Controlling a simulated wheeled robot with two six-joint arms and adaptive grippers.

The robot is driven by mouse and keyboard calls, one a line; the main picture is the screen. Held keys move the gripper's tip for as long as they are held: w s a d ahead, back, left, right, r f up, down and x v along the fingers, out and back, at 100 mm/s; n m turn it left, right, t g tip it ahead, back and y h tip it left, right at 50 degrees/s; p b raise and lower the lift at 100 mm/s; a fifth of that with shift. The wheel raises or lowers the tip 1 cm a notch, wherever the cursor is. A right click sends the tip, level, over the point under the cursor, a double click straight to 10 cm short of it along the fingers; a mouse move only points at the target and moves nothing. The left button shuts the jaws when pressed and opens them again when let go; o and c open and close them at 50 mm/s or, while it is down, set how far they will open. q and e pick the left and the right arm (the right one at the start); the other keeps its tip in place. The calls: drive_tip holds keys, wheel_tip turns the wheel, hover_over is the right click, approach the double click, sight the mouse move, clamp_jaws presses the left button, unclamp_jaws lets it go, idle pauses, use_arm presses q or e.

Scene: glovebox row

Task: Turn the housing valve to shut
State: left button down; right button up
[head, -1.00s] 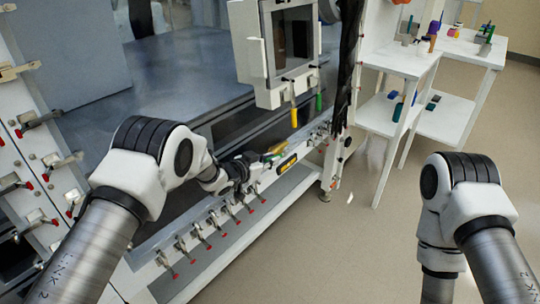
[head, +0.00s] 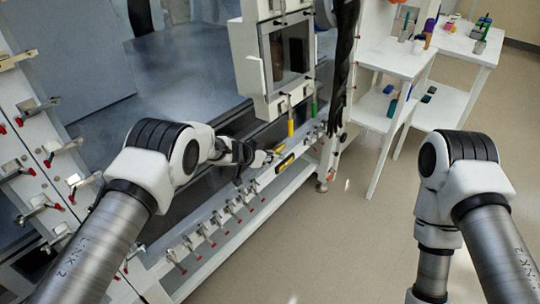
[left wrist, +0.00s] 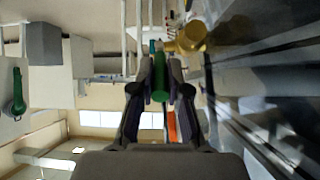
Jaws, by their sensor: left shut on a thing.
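The valve shows a brass-yellow body (left wrist: 190,38) and a green handle (left wrist: 160,75) in the left wrist view. My left gripper (left wrist: 162,88) is shut with the green handle between its two dark fingers. In the head view my left gripper (head: 258,157) is at the front ledge of the glovebox, beside the small yellow valve (head: 271,156). The fingers and wrist partly hide the valve there, so its exact angle cannot be told. My right arm is in the head view, but its gripper is not.
A yellow handle (head: 290,122) and a green handle (head: 314,105) hang below the box's side chamber (head: 266,60). Several red-tipped clamps (head: 207,234) line the ledge. White shelves (head: 405,55) with small items stand at the right. The floor (head: 360,240) between is clear.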

use_arm(q)
drive_tip(key=c, duration=1.4)
unclamp_jaws()
drive_tip(key=v, duration=1.2)
